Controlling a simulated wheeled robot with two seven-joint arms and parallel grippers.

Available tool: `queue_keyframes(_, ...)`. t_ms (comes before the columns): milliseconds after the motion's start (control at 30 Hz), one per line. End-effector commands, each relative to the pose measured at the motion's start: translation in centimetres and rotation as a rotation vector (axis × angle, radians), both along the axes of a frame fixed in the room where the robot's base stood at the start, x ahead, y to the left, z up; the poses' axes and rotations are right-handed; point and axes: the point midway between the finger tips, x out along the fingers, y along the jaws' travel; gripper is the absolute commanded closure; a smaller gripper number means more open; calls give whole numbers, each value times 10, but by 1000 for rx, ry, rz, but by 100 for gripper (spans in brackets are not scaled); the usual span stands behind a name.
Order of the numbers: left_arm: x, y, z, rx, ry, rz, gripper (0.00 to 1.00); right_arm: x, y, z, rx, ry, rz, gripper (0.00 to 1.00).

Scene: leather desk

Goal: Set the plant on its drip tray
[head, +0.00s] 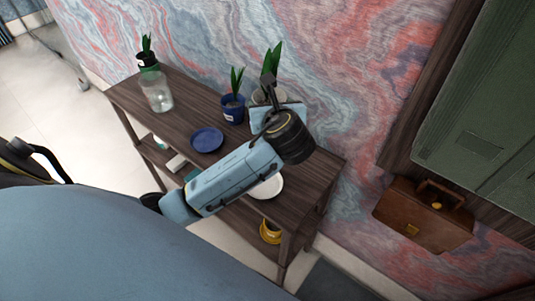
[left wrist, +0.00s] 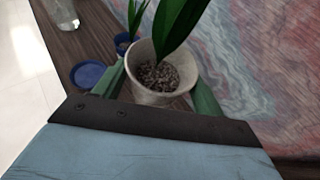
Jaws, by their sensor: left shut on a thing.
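A pale, speckled pot (left wrist: 160,90) holds soil and a plant with long green leaves (left wrist: 180,25); the leaves also show in the head view (head: 274,60). My left gripper (head: 266,90) is shut on this pot, with one finger on each side of it in the left wrist view. The pot is upright near the back of the desk; whether its base touches the wood is hidden. A white saucer (head: 270,187) lies on the desk toward the front right, partly covered by my left arm. A blue saucer (head: 207,140) lies further left. My right gripper is not in view.
A blue pot with a plant (head: 233,108) stands just left of the held pot. A glass jar (head: 157,93) and a dark green pot (head: 148,60) stand at the left end. The desk's right end (head: 322,165) is clear. A brown briefcase (head: 425,215) is beyond it.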

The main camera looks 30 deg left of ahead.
Motion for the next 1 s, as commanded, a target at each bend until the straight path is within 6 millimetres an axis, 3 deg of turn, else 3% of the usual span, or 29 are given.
queue_keyframes(167, -14, 8, -27, -9, 7, 447, 70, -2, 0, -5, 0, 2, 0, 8)
queue_keyframes(400, -50, -23, -45, -4, 3, 828, 70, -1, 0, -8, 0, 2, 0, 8)
queue_keyframes(600, -62, -41, -52, 2, -3, 933, 70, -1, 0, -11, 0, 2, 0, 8)
queue_keyframes(833, -64, -42, -94, 4, -2, 941, 70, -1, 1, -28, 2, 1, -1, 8)
queue_keyframes(1000, -63, -42, -110, 2, -3, 940, 70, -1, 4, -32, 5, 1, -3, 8)
